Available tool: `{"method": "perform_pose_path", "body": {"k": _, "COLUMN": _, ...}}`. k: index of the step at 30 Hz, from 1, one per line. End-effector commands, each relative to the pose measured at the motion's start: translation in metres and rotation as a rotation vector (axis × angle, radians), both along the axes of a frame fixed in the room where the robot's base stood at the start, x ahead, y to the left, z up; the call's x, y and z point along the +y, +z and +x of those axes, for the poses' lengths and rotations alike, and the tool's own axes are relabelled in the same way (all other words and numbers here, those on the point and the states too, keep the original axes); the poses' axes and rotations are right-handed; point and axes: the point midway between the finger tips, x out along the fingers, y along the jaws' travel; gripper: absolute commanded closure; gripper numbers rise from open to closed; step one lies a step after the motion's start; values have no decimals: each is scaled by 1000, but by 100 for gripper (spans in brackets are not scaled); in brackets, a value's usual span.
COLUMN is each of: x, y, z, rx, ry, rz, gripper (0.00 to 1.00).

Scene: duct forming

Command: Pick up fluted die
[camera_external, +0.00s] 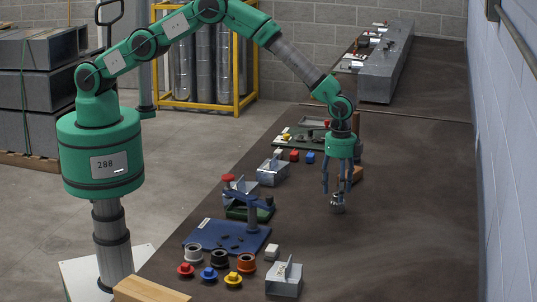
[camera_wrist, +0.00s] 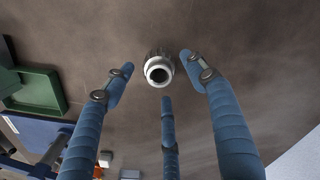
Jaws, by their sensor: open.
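The fluted die (camera_external: 338,204) is a small grey metal piece standing on the dark table under my gripper. In the wrist view the fluted die (camera_wrist: 158,69) shows a ribbed side and a pale round ring with a dark hole. My gripper (camera_external: 338,187) has three blue fingers pointing down above the die. In the wrist view the fingers of my gripper (camera_wrist: 158,76) are spread around the die, with visible gaps. The gripper is open and holds nothing. Whether any finger reaches below the die's top is hard to tell.
A blue tool base (camera_external: 215,238) and grey metal blocks (camera_external: 284,280) stand to the left and front. Coloured knobs (camera_external: 209,273) and rings (camera_external: 246,262) lie near the front edge. The table to the right is clear.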

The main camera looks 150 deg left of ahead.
Motion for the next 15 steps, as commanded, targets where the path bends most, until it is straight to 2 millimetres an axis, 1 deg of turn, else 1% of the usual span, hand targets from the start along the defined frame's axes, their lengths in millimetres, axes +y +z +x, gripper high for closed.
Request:
{"method": "perform_pose_path", "body": {"k": 3, "x": -1, "y": -14, "z": 0, "rx": 1, "ry": 0, "rz": -1, "gripper": 44}}
{"method": "perform_pose_path", "body": {"k": 7, "x": -1, "y": -24, "z": 0, "rx": 0, "ry": 0, "rz": 0, "gripper": 44}}
{"method": "perform_pose_path", "body": {"k": 10, "x": -1, "y": -28, "z": 0, "rx": 0, "ry": 0, "rz": 0, "gripper": 44}}
{"method": "perform_pose_path", "body": {"k": 15, "x": -1, "y": -29, "z": 0, "rx": 0, "ry": 0, "rz": 0, "gripper": 44}}
